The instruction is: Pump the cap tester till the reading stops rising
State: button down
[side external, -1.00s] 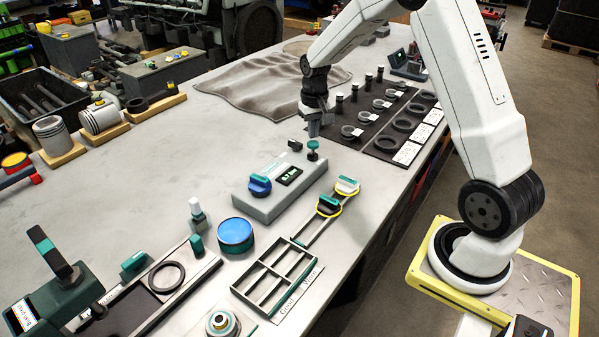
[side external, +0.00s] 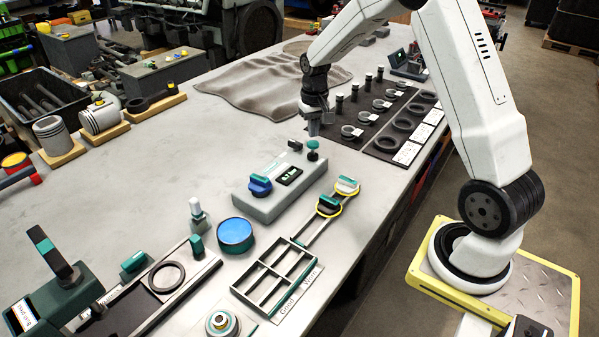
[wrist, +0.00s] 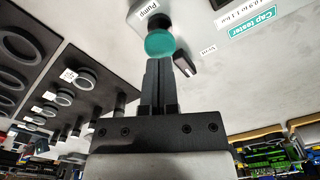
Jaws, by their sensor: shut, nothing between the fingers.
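The cap tester (side external: 281,186) is a grey box on the bench with a small dark display (side external: 289,176); its reading is too small to make out. A blue and teal cap (side external: 260,185) sits on the tester's near left end. The teal-topped pump knob (side external: 312,144) stands at its far right end and also shows in the wrist view (wrist: 160,43), beside the "Pump" label. My gripper (side external: 313,133) is shut and empty, its fingertips (wrist: 158,62) just above the knob. I cannot tell whether they touch it.
A small dark switch (wrist: 186,65) sits near the pump knob, marked "Vent". Two caps lie on a yellow-edged rack (side external: 328,206) in front. A divided tray (side external: 276,279) and a blue-topped tin (side external: 235,234) stand nearer. A dark mat with rings (side external: 376,148) lies to the right.

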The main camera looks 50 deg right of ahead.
aim_at(313, 143)
jog(key=shift+f, duration=0.6)
jog(key=shift+f, duration=0.35)
jog(key=shift+f, duration=1.2)
jog(key=shift+r, duration=2.25)
